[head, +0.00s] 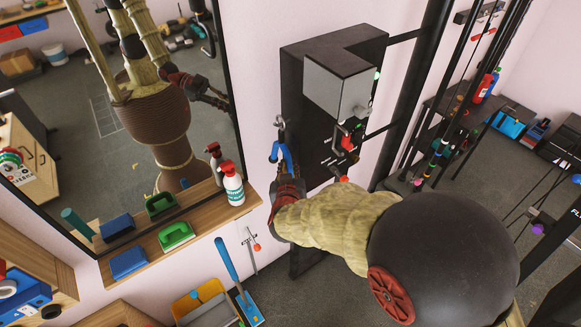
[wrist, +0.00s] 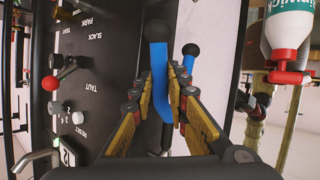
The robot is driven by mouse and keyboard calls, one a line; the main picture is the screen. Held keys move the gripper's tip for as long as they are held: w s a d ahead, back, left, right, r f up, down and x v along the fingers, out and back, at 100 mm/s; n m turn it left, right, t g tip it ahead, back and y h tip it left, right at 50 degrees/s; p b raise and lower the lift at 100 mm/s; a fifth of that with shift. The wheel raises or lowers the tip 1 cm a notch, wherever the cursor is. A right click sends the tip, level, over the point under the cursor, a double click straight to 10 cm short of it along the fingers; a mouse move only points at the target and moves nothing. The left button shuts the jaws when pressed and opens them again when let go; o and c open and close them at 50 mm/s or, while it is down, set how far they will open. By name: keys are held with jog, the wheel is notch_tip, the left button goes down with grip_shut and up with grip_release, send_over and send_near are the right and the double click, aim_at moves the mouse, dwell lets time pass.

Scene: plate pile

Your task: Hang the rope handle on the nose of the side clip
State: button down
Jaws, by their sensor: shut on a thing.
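The blue rope handle (head: 283,157) hangs in a forked shape by the left side of the black machine. In the wrist view its blue strands (wrist: 159,75) have black ball ends and lie between my finger pads. My gripper (wrist: 172,85) is shut on the rope handle; in the head view my gripper (head: 286,190) sits just below the blue fork. A silver metal clip (head: 280,124) shows directly above the blue part, near the machine's side. I cannot tell whether the handle's eye is over the clip's nose; the join is too small to see.
The black machine (head: 305,110) has a grey box (head: 338,88) and red-tipped levers (wrist: 50,83) close to my gripper. A wooden shelf (head: 200,228) at left holds a spray bottle (head: 232,184) and brushes, under a mirror. Black posts and cables stand at right.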

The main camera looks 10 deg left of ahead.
jog(key=s+a+p, duration=0.2)
jog(key=s+a, duration=0.2)
jog(key=s, duration=0.1)
jog(key=shift+s+a, duration=0.15)
jog(key=shift+a, duration=0.15)
dwell(0.9)
jog(key=shift+s+a+f+p, duration=0.1)
jog(key=shift+s+a+f, duration=0.2)
jog(key=shift+s+a, duration=0.3)
jog(key=shift+s+a+f+p, duration=0.15)
jog(key=shift+s+a+f, duration=0.25)
jog(key=shift+s, duration=0.25)
jog(key=shift+s+a+f+p, duration=0.1)
jog(key=shift+s+a+f, duration=0.15)
jog(key=shift+s+a, duration=0.4)
jog(key=shift+d, duration=0.1)
